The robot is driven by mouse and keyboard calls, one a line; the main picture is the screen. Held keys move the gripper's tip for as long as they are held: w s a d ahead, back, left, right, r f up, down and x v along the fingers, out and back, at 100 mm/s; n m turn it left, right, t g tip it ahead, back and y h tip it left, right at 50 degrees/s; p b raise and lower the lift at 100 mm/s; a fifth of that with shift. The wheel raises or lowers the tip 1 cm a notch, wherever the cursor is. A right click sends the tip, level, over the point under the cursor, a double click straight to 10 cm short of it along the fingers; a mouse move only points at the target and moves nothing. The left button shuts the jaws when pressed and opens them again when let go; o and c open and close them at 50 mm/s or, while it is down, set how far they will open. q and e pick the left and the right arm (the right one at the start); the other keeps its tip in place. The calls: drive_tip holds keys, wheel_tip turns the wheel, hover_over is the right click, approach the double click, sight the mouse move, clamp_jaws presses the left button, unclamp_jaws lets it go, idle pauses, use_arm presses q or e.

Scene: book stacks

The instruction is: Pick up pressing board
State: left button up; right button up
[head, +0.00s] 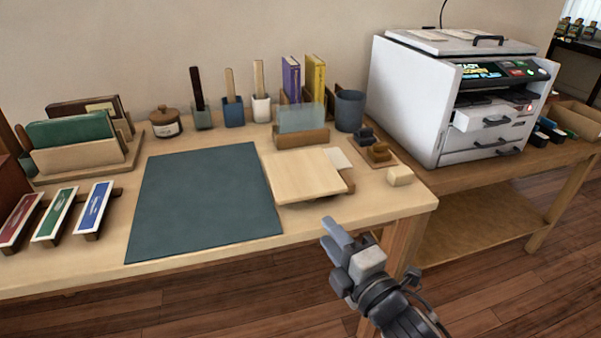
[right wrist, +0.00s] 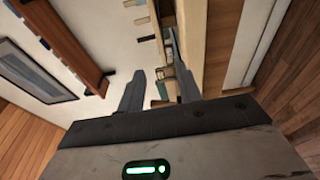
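The likely pressing board is a pale, flat wooden board (head: 303,176) on the table, right of the dark green mat (head: 203,202). It lies flat, with a darker wooden edge showing under its right side. My right gripper (head: 327,234) is in front of the table's front edge, below and to the right of the board, not touching it. In the right wrist view its two fingers (right wrist: 156,72) stand apart with nothing held between them. I cannot pick out the board in that view. My left gripper is not in view.
A small cream block (head: 399,175) and a tray with dark and brown pieces (head: 379,153) lie right of the board. A book holder (head: 301,136) stands behind it. A white machine (head: 452,95) stands on the right table. The mat is clear.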

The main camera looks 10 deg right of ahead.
sight(300, 199)
drive_tip(key=x, duration=1)
drive_tip(key=shift+w+a+f+b, duration=0.1)
drive_tip(key=shift+w+a+b, duration=0.1)
drive_tip(key=shift+b, duration=0.15)
clamp_jaws()
